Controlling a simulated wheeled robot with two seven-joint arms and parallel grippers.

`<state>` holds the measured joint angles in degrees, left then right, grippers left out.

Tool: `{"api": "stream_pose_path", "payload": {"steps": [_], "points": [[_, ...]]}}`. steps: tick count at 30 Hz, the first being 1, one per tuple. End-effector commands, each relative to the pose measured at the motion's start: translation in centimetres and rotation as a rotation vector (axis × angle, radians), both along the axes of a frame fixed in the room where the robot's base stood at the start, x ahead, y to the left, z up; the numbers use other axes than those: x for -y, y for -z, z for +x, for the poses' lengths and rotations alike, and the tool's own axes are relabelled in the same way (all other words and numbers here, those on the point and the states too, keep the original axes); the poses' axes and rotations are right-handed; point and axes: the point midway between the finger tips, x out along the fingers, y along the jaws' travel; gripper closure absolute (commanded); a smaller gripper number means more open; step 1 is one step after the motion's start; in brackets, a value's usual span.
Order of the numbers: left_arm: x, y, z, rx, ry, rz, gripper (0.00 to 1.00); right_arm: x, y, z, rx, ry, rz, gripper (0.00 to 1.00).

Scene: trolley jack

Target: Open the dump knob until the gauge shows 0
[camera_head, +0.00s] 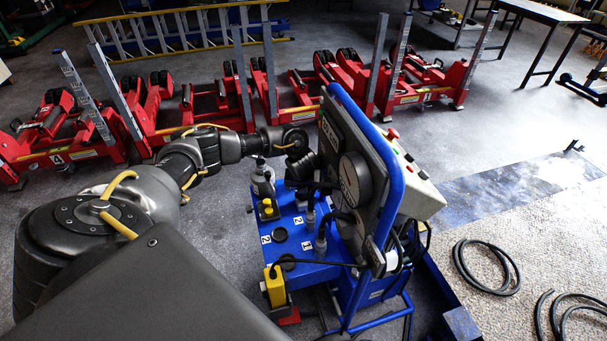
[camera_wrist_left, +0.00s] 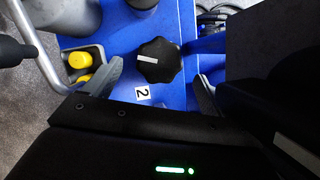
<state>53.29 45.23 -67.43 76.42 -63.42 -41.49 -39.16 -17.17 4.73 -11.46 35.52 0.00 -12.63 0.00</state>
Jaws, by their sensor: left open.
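A black lobed knob (camera_wrist_left: 159,61) with a white pointer mark is in the left wrist view, on a blue deck beside a label reading 2. My left gripper (camera_wrist_left: 155,76) is open, with one grey finger on either side of the knob, apart from it in the picture. I cannot tell whether this is the dump knob. In the head view my left gripper (camera_head: 300,168) is over the blue trolley (camera_head: 308,268), close to its upright panel. A round gauge (camera_head: 355,178) on that panel is seen obliquely; its reading is not legible. My right gripper is not in view.
Part of another black knob (camera_wrist_left: 143,4) shows at the wrist view's top edge. Red jacks (camera_head: 120,120) stand behind. Black hoses (camera_head: 485,268) lie on the floor to the right.

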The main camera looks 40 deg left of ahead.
Motion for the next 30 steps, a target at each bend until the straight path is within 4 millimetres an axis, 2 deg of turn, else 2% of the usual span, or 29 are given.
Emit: {"api": "stream_pose_path", "payload": {"steps": [1, 6, 12, 30], "points": [[0.3, -1.3, -0.2, 0.003, 0.003, -0.001, 0.17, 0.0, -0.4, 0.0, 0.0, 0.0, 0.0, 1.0], [0.9, -4.4, -1.2, 0.005, 0.002, 0.0, 0.17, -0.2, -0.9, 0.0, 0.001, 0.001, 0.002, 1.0], [1.5, -6.4, -1.9, 0.004, 0.001, 0.0, 0.17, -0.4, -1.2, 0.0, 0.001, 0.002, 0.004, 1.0], [1.6, -6.8, -2.1, 0.003, -0.001, 0.0, 0.17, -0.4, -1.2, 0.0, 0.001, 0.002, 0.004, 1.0]]}}
